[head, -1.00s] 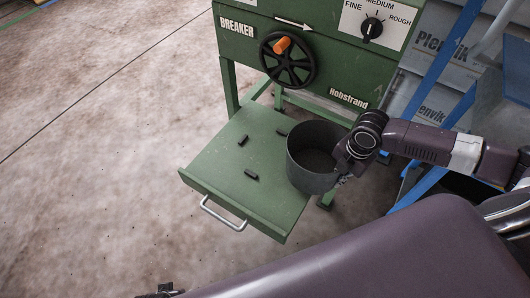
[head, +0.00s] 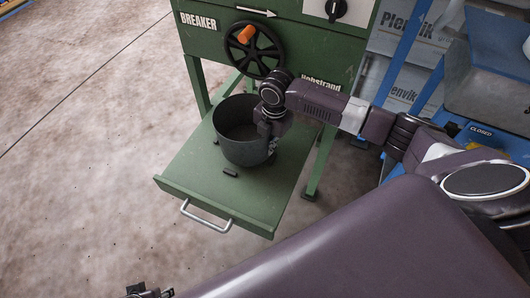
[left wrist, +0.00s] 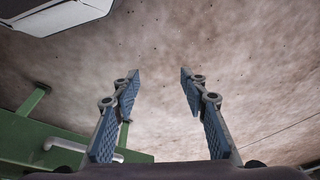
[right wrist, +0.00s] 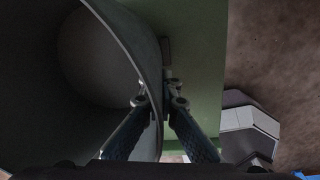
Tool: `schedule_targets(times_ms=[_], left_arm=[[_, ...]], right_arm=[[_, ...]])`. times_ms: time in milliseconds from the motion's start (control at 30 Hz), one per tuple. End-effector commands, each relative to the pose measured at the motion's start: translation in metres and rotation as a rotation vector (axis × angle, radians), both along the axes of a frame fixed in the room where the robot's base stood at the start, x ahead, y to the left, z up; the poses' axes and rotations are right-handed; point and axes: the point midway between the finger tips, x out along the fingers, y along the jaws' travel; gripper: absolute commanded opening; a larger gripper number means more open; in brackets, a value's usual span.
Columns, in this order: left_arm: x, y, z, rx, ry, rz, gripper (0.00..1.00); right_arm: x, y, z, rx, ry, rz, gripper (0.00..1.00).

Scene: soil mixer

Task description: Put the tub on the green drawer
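The tub (head: 240,148) is a dark grey, open round container, upright over the back middle of the green drawer (head: 215,195). Whether its base touches the drawer cannot be told. My right gripper (head: 268,140) is at the tub's right side. In the right wrist view my right gripper (right wrist: 160,105) is shut on the tub's wall (right wrist: 128,40), one finger inside and one outside. My left gripper (left wrist: 160,85) is open and empty above the floor; only a bit of it shows at the bottom of the head view (head: 145,291).
A small dark peg (head: 231,171) lies on the drawer in front of the tub. The drawer has a metal handle (head: 205,222) at its front. The green breaker machine (head: 215,50) with a handwheel (head: 253,50) stands behind. Blue-framed equipment (head: 420,60) stands at the right.

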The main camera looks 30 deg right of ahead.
Motion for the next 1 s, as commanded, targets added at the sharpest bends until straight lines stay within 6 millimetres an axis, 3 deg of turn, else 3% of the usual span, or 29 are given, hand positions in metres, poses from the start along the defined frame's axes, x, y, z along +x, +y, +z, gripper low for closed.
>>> schedule_targets(times_ms=[133, 300, 500, 900, 1000], left_arm=[[0.001, 0.000, 0.010, -0.001, -0.007, 0.001, 0.40], [0.000, 0.001, 0.033, -0.001, -0.020, 0.003, 0.40], [-0.003, 0.002, 0.051, -0.001, -0.027, 0.004, 0.40], [-0.003, 0.002, 0.052, -0.001, -0.026, 0.004, 0.40], [-0.003, 0.002, 0.052, -0.001, -0.026, 0.004, 0.40]], right_arm=[[0.013, 0.011, 0.000, 0.002, -0.004, 0.001, 0.00], [0.011, 0.009, -0.023, 0.000, 0.001, 0.000, 0.00], [0.011, 0.008, -0.034, 0.000, -0.001, 0.000, 0.00], [0.011, 0.009, -0.038, 0.000, -0.002, 0.001, 0.00], [0.011, 0.009, -0.037, -0.001, -0.001, 0.001, 0.12]])
